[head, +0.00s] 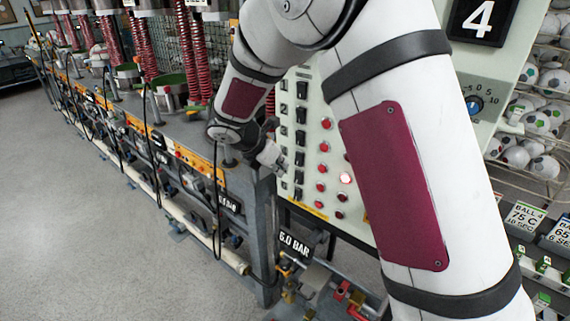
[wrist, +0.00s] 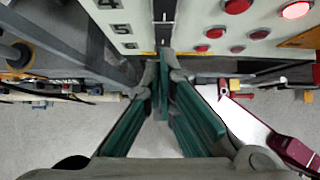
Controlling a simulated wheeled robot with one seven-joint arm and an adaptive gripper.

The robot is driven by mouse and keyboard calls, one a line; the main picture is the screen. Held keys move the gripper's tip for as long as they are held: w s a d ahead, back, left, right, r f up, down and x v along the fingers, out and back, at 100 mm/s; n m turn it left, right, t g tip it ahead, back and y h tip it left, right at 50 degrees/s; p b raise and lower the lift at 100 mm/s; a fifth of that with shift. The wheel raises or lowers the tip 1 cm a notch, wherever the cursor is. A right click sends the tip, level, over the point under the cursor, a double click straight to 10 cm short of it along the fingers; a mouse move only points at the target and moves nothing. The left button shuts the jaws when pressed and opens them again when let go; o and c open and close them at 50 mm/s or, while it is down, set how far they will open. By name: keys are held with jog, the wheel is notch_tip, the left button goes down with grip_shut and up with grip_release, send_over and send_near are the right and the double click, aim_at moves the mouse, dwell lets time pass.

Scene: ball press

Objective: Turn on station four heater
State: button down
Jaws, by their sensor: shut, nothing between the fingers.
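The pale control panel (head: 312,135) has a column of black switches beside number labels, and columns of red buttons. A black switch (wrist: 165,10) lies level with the label "4" (wrist: 113,3) in the wrist view; a label "5" (wrist: 122,29) is below it. One red button (head: 346,178) glows; a lit button also shows at the wrist view's top right (wrist: 296,10). My gripper (head: 280,163) is at the panel's left side, by the lower switches. In the wrist view its green-padded fingers (wrist: 163,65) are together and empty, just below the switches. Contact and switch positions cannot be told.
A large "4" sign (head: 482,19) and a blue dial (head: 474,104) are at right, partly behind my arm. A grey bench (head: 185,132) with red springs runs left. Ball racks (head: 535,120) stand at right. A "6.0 BAR" sign (head: 294,244) and pipes sit below. Floor at left is clear.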

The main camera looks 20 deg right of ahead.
jog(key=b+v, duration=0.1)
jog(key=v, duration=0.8)
jog(key=shift+r, duration=0.25)
jog(key=shift+a, duration=0.1)
